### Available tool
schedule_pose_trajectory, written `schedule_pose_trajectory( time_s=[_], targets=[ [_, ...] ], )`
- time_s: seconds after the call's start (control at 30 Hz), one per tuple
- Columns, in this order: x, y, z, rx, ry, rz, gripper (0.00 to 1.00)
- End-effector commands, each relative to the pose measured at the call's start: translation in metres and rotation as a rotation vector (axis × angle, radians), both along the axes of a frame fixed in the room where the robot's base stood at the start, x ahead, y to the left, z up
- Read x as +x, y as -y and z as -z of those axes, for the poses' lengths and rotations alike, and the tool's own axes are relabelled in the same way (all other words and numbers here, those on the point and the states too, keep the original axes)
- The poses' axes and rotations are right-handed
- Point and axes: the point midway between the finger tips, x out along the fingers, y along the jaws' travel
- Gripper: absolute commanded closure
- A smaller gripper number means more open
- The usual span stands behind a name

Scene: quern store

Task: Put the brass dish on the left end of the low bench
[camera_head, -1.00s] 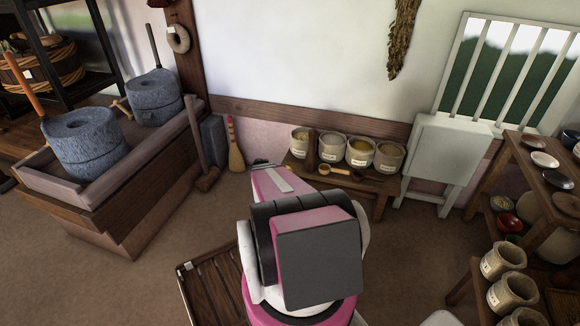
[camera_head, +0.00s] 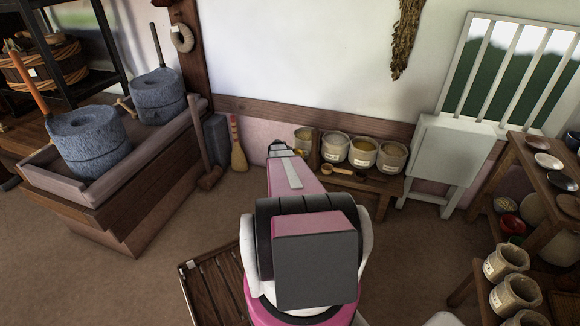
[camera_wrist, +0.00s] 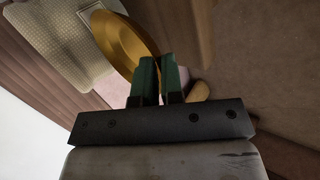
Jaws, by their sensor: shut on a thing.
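The brass dish (camera_wrist: 112,42) is gripped by its edge between the green fingers of my gripper (camera_wrist: 160,72) in the wrist view. It is tilted, and a pale labelled jar (camera_wrist: 70,45) shows close behind it. In the head view my gripper (camera_head: 281,148) is over or just beside the left end of the low bench (camera_head: 375,184), against the wall. My arm hides that end of the bench, and I cannot make out the dish there. I cannot tell whether the dish touches the bench.
Several labelled jars (camera_head: 362,152) stand along the back of the bench. A wooden scoop (camera_head: 342,171) lies in front of them. A broom (camera_head: 238,155) leans on the wall left of my gripper. A white folding table (camera_head: 447,150) stands right of the bench. A slatted wooden piece (camera_head: 212,287) lies on the floor.

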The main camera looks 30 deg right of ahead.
Motion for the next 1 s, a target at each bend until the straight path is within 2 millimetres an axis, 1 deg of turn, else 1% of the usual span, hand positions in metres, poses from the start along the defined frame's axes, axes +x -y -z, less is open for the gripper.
schedule_pose_trajectory(
  time_s=[0.17,0.43,0.8,0.83,0.87,1.0],
  targets=[
    [0.000,0.000,0.010,0.000,0.000,0.000,1.00],
    [0.003,0.002,0.044,0.000,0.000,0.000,1.00],
    [0.002,0.003,0.047,0.001,0.001,0.000,1.00],
    [0.002,0.003,0.047,0.001,0.001,0.000,0.89],
    [0.002,0.003,0.047,0.001,0.001,0.000,0.82],
    [0.002,0.002,0.047,0.001,0.001,0.000,0.82]
  ],
)
